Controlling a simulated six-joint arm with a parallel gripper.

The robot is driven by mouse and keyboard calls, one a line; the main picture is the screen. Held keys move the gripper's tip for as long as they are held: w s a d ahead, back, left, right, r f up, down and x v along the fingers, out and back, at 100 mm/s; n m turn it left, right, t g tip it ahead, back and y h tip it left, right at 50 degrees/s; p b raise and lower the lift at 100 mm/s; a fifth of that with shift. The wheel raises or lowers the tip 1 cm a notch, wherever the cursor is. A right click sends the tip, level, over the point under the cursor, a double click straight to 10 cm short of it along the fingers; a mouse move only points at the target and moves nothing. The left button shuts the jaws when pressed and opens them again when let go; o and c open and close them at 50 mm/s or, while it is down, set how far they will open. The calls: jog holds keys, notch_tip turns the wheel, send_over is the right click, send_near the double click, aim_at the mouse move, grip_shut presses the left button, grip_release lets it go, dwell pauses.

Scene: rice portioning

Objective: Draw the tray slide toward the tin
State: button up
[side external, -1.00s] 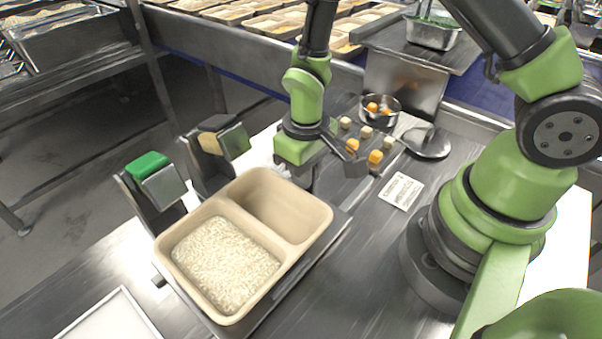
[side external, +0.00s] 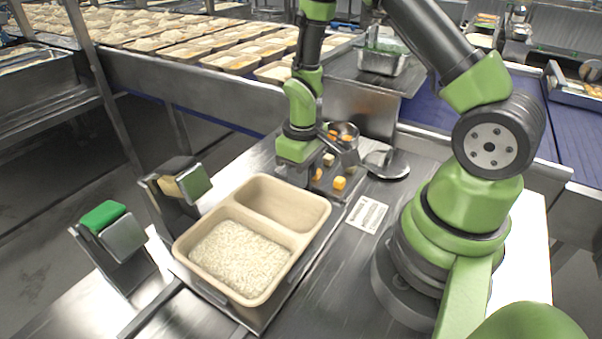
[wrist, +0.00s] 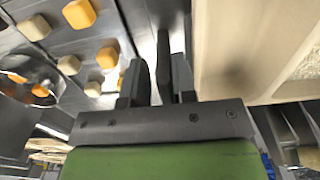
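The tan two-compartment tray (side external: 318,222) has rice in its near compartment, and its far compartment is empty. It sits on the dark metal tray slide (side external: 292,277), whose edge shows along the tray's right side. The round metal tin (side external: 352,130), with orange pieces inside, stands beyond the tray; it also shows at the left of the wrist view (wrist: 21,76). My gripper (side external: 312,180) is low at the tray's far end, its fingertips partly hidden. In the wrist view its fingers (wrist: 160,80) are close around a thin dark upright piece, apparently the slide's handle, beside the tray wall (wrist: 225,60).
Several pale and orange cubes (side external: 339,183) lie between my gripper and the tin. A round metal disc (side external: 390,165) and a printed card (side external: 367,214) lie to the right. Stands with a green block (side external: 102,216) and a dark-topped block (side external: 180,178) are at the left.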

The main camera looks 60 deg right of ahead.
notch_tip(320, 180, up, 10)
jog(key=shift+f, duration=0.25)
jog(key=shift+r, duration=0.25)
dwell(0.4)
jog(key=shift+a+r, duration=0.15)
jog(key=shift+r, duration=0.25)
jog(key=s+a+r+m+t+y, duration=0.1)
jog(key=s+a+r+m+t, duration=0.1)
jog(key=s+r, duration=0.4)
jog(key=s+a+r+m+t+y, duration=0.1)
jog(key=s+a+r+m+t, duration=0.1)
jog(key=s+a+r+t, duration=0.3)
notch_tip(320, 180, up, 5)
jog(key=shift+s+a+f, duration=0.15)
jog(key=shift+s+a, duration=0.3)
jog(key=shift+s, duration=0.2)
